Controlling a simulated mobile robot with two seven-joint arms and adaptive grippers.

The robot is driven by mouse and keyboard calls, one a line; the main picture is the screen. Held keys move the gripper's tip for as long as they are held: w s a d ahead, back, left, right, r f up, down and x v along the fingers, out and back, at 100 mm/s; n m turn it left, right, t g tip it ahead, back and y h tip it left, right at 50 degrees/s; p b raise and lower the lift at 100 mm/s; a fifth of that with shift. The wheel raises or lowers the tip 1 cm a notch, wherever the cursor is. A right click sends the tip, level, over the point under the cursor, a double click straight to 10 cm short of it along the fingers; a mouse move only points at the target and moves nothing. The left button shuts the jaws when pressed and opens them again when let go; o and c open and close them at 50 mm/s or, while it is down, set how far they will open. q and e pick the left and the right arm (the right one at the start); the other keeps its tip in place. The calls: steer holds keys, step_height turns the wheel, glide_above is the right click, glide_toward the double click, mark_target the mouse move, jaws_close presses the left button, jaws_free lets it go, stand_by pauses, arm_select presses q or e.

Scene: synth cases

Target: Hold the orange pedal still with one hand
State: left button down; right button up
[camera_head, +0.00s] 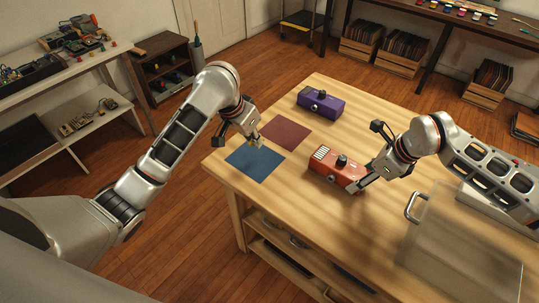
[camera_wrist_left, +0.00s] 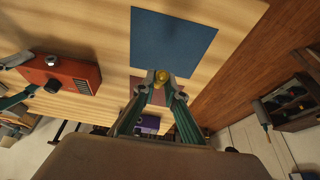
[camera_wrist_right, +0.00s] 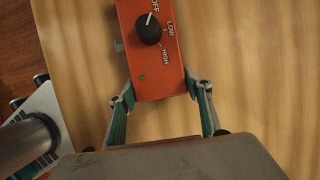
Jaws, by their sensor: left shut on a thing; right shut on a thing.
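The orange pedal (camera_head: 322,170) lies on the table, with a black knob and a pale ribbed patch on top. In the right wrist view its orange top (camera_wrist_right: 158,75) shows the knob pointing near OFF, the labels LOW and HIGH, and a small green light. My right gripper (camera_head: 362,183) is shut on the pedal's near end, one finger on each side (camera_wrist_right: 160,92). My left gripper (camera_head: 257,142) is over the blue mat, shut on a small brass-coloured round piece (camera_wrist_left: 160,76), apart from the pedal. The pedal also shows in the left wrist view (camera_wrist_left: 62,72).
A blue mat (camera_head: 255,162) and a dark red mat (camera_head: 286,135) lie left of the pedal. A purple pedal (camera_head: 321,103) stands at the back. A clear panel with a metal handle (camera_head: 412,207) is at the right front. The table's middle front is bare.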

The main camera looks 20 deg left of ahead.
arm_select(q)
steer(key=shift+w+a+r, duration=0.1)
steer(key=shift+a+r, duration=0.25)
steer(key=shift+a, duration=0.05)
steer(key=shift+f, duration=2.95)
steer(key=c, duration=2)
jaws_free()
steer(key=shift+v, duration=6)
